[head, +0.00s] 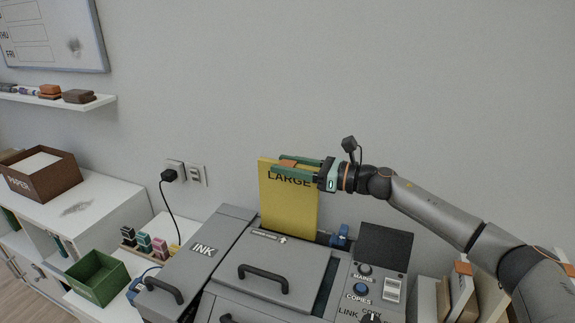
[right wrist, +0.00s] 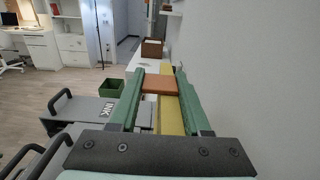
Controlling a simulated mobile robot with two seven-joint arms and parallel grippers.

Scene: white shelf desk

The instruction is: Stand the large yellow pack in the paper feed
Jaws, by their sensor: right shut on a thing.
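The large yellow pack (head: 288,208), marked LARGE, stands upright at the back of the grey machine. Its lower end meets the paper feed (head: 268,237) behind the lid; I cannot tell how deep it sits. My right gripper (head: 283,166) is shut on the orange block at the pack's top, coming in from the right. In the right wrist view, the green fingers (right wrist: 160,88) lie on either side of the orange block (right wrist: 161,84), with the yellow pack (right wrist: 171,115) below. My left gripper is not in view.
The machine's lid (head: 285,262) has a black handle, with an INK cover (head: 205,250) at left and a control panel (head: 366,290) at right. A green bin (head: 97,277) and brown PAPER box (head: 42,178) stand left. Upright packs (head: 462,296) stand right. The wall is close behind.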

